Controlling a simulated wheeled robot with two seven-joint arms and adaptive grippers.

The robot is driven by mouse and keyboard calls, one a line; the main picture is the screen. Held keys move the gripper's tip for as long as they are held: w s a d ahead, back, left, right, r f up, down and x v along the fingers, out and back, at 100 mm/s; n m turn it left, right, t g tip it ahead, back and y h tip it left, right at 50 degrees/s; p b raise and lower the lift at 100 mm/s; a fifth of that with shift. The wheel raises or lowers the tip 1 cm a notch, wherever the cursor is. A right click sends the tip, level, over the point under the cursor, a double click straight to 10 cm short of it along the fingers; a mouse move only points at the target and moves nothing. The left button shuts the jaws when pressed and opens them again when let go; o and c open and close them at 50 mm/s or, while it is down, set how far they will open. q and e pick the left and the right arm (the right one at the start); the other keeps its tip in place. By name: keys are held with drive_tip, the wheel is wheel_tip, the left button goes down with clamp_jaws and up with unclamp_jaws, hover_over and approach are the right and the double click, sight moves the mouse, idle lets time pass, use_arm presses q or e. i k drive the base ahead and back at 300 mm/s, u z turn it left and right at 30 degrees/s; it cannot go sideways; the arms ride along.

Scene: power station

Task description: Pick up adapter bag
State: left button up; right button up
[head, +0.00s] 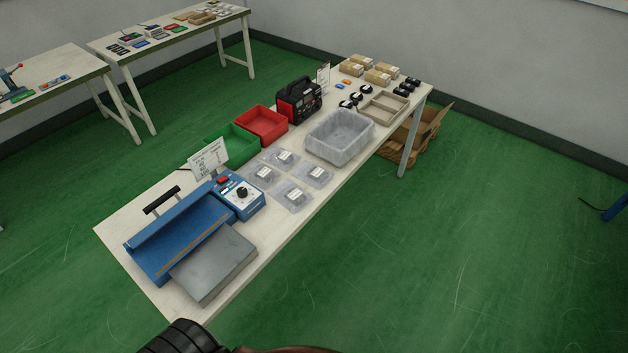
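Several clear plastic bags lie flat in two rows on the white table. Each has a white label and a small dark item inside. One is at the back (283,157), one at the left (264,174), one at the right (317,174) and one at the front (292,196). They look like the adapter bags, but the labels are too small to read. Neither of my grippers is in view; only dark parts of my own body show at the bottom edge.
A blue sealing machine (180,236) with a grey plate (214,264) stands left of the bags. A grey bin (340,135) stands right of them. Green (231,144) and red (262,125) bins stand behind. A cardboard box (400,139) is on the floor. The front floor is clear.

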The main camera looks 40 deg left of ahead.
sight(292, 195)
drive_tip(key=u, duration=0.35)
drive_tip(key=i, duration=0.85)
drive_tip(key=u, duration=1.35)
drive_tip(key=i, duration=0.55)
drive_tip(key=u, duration=0.6)
